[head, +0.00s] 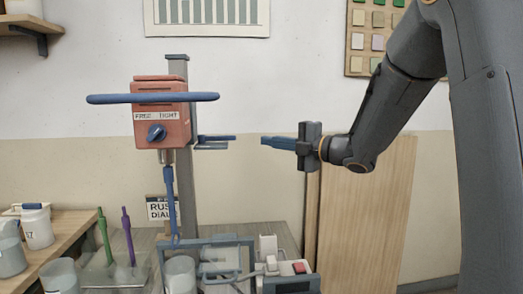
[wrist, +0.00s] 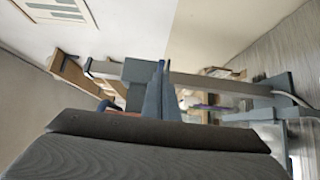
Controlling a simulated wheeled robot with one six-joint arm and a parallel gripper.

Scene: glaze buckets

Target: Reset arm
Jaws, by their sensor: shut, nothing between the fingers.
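My arm comes in from the right in the head view. My gripper (head: 264,141) points left in mid-air, with its blue fingers together and nothing between them. In the wrist view the shut fingers (wrist: 158,68) stand up at the middle. The tip is apart from a small blue bracket (head: 215,140) on the grey column of the mixer (head: 162,112). The mixer has a red head, a blue bar across it, a blue knob under a label "FREE TIGHT", and a blue shaft hanging down.
A grey frame (head: 212,242) and a red-buttoned device (head: 297,267) stand below. Buckets (head: 37,227) and green and purple sticks (head: 127,235) are at the lower left. Wooden boards (head: 365,210) lean on the wall behind my arm. The air around my gripper looks clear.

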